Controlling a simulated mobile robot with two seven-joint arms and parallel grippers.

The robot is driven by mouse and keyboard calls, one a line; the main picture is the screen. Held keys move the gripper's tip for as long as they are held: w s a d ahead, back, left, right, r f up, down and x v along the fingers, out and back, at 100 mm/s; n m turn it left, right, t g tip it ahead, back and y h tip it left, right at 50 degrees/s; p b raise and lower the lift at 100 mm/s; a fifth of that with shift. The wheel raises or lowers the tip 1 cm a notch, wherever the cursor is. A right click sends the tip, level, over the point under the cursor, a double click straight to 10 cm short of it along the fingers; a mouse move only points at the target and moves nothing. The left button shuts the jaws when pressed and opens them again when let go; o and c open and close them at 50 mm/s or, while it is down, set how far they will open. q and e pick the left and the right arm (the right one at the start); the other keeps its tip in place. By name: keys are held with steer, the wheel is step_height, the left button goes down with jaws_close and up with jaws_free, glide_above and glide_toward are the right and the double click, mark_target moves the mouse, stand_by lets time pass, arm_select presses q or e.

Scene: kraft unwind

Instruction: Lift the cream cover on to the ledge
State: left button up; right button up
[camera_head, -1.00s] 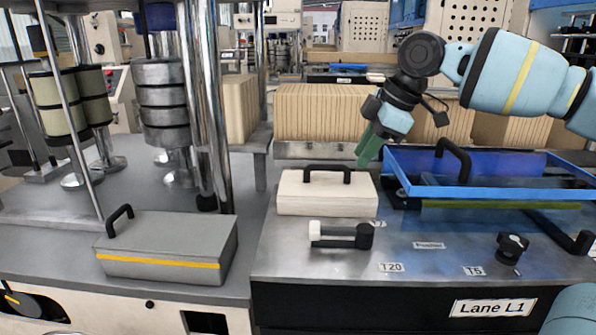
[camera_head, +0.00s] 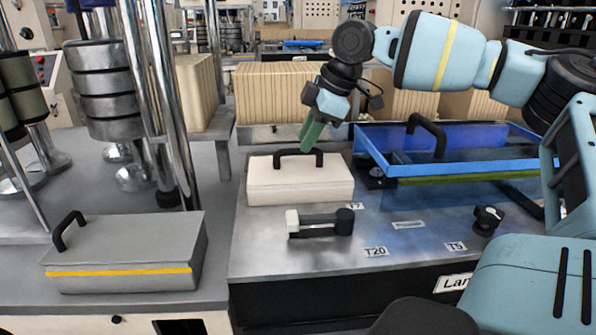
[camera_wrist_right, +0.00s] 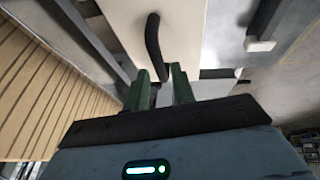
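The cream cover (camera_head: 300,186) is a low cream box with a black arched handle (camera_head: 299,153), resting on the steel bench top. A metal ledge (camera_head: 262,133) runs behind the cover, below the stacked brown boards. My left gripper is not in view.
A blue tray (camera_head: 450,168) with a black handle stands right of the cover. A black-and-white bar handle (camera_head: 320,223) and a black knob (camera_head: 487,219) are in front. A grey box with a yellow stripe (camera_head: 125,255) lies left, near steel posts (camera_head: 165,90).

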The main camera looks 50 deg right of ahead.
mark_target(298, 151)
steer(key=x, duration=0.4)
steer(key=shift+w+f, duration=0.2)
steer(key=shift+f, duration=0.15)
steer(key=shift+c, duration=0.5)
jaws_close()
steer(key=shift+r, duration=0.1)
step_height(298, 151, up, 18)
steer(key=shift+p, duration=0.3)
